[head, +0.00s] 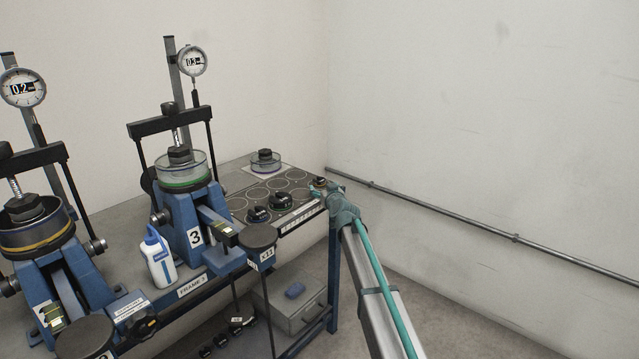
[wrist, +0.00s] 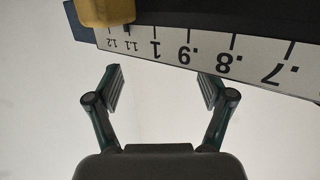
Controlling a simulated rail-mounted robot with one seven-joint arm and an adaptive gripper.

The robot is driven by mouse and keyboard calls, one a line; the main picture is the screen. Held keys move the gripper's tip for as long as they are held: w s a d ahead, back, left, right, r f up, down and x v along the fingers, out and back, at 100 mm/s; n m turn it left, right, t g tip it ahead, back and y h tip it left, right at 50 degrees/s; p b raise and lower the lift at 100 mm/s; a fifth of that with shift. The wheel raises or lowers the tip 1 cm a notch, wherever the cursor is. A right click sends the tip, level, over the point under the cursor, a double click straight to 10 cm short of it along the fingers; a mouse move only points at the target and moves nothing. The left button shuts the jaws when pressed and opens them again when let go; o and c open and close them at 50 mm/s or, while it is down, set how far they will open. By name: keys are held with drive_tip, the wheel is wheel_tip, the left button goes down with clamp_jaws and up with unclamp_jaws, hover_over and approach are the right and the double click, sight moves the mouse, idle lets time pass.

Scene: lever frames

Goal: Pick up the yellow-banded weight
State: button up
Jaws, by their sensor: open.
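Dark weights stand on the ringed board at the bench's right end: one at the front (head: 257,214), one behind it (head: 281,199), and a small dark object (head: 319,183) at the right edge close to my gripper. Their bands are too small for me to tell which is yellow. My gripper (head: 328,191) is at the board's right edge. In the wrist view my gripper (wrist: 160,84) is open, with nothing between its fingers. Beyond the fingertips, a yellow piece (wrist: 106,10) sits over the low-number-free end of a printed scale, by 1.1 and 1.2.
The white scale strip (wrist: 200,50) crosses above the fingers. Lever frame 3 (head: 185,215) stands left of the board (head: 238,184), with a white bottle (head: 159,260) beside it. A banded cell (head: 265,162) stands at the back. A wall rail (head: 480,226) runs along the right.

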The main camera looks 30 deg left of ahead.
sight(320, 182)
drive_tip(key=p+x, duration=0.1)
drive_tip(key=x, duration=0.5)
drive_tip(key=shift+w+r, duration=0.1)
drive_tip(key=shift+w, duration=0.3)
drive_tip(key=c, duration=1.2)
drive_tip(key=shift+r, duration=0.1)
drive_tip(key=shift+c, duration=0.2)
drive_tip(key=shift+r, duration=0.15)
drive_tip(key=b+v, duration=0.2)
drive_tip(key=v, duration=1.6)
drive_tip(key=shift+r, duration=0.35)
